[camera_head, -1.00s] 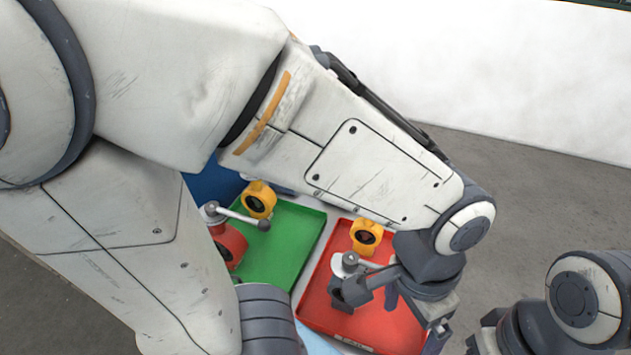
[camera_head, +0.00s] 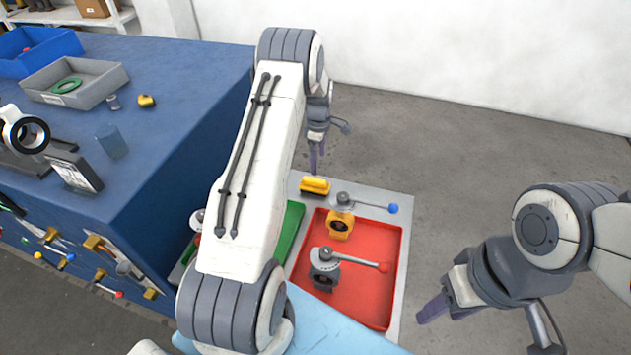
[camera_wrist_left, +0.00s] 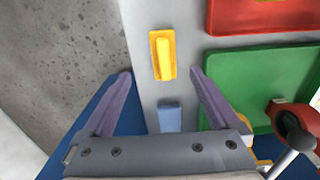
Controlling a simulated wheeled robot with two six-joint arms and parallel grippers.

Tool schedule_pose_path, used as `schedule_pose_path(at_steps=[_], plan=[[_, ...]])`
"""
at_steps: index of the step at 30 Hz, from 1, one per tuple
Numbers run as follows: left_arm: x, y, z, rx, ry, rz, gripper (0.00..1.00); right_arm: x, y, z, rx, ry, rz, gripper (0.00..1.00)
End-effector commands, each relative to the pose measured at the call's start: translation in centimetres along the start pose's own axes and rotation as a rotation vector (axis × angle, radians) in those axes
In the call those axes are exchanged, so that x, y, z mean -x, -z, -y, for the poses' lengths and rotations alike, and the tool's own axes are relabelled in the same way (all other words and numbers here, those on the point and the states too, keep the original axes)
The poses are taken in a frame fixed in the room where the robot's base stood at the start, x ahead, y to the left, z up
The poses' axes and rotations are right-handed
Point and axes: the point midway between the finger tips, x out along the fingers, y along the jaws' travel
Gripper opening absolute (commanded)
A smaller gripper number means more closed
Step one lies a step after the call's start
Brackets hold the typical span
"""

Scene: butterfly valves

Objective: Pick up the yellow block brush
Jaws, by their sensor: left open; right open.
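The yellow block brush (camera_head: 314,186) lies on the grey board at the far side of the red tray in the head view. In the left wrist view the brush (camera_wrist_left: 162,55) lies lengthwise ahead of the fingertips, roughly centred between them and apart from both. My left gripper (camera_head: 316,155) hangs over the brush's area with its fingers pointing down; in its wrist view the gripper (camera_wrist_left: 160,74) is open and empty. My right gripper (camera_head: 440,308) is open and empty to the right of the red tray, away from the brush.
The red tray (camera_head: 362,300) holds a yellow valve (camera_head: 340,222) and a dark grey valve (camera_head: 324,270), with handles sticking out. A green tray (camera_wrist_left: 262,75) and a blue block (camera_wrist_left: 170,118) show in the wrist view. A blue workbench (camera_head: 190,85) stands at left.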

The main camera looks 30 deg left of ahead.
Motion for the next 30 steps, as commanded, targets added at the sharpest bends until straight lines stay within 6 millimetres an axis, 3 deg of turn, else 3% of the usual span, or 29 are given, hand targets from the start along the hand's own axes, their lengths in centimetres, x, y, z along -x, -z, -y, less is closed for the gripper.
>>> schedule_pose_path(at_steps=[9, 14, 21, 24, 30], plan=[[-4.5, 0.4, 0.0, 0.018, 0.003, 0.000, 0.95, 1.8, 0.1, 0.1, 0.001, 0.000, 0.000, 0.50], [-5.5, 0.4, 0.1, 0.017, 0.002, 0.000, 0.95, 2.2, 0.1, 0.2, 0.002, 0.000, 0.000, 0.50], [-8.2, 1.1, 0.8, 0.017, 0.005, 0.000, 0.95, 4.8, 0.3, 0.3, 0.006, 0.000, 0.000, 0.50], [-9.6, 1.0, 0.7, 0.016, 0.002, 0.000, 0.95, 4.9, 0.3, 0.4, 0.007, 0.000, 0.000, 0.50], [-10.5, 1.0, 0.6, 0.016, 0.000, 0.000, 0.95, 5.1, 0.3, 0.4, 0.008, 0.000, 0.000, 0.50]])
